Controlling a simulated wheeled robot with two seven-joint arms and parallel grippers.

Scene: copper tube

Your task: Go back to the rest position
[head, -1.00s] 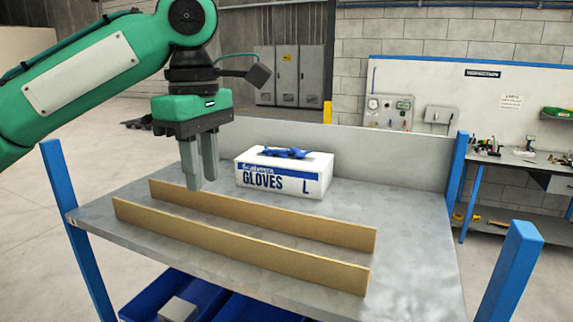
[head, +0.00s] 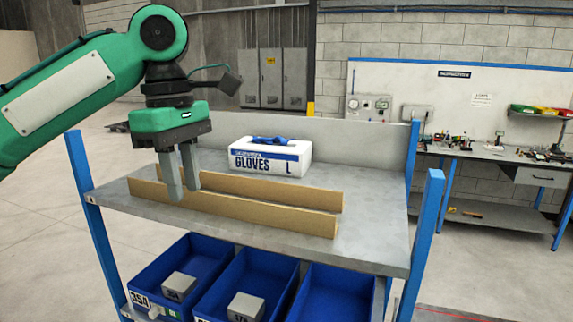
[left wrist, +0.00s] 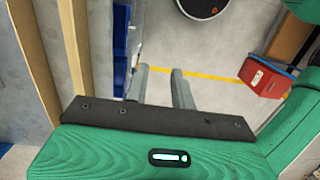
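My left gripper (head: 184,192) hangs pointing down at the left of the table in the head view, its two fingers apart and nothing between them. In the left wrist view the fingers (left wrist: 160,72) also stand apart over bare floor. The gripper overlaps the left part of the near wooden rail (head: 250,218) in the head view. In the left wrist view the rails lie off to the left side. No copper tube is visible. My right gripper is out of view.
A grey table (head: 375,230) with blue posts carries two wooden rails and a glove box (head: 270,160). Blue bins (head: 330,292) sit on the shelf below. A workbench (head: 490,205) stands at the back right. In the left wrist view, a red box (left wrist: 262,78) is at right.

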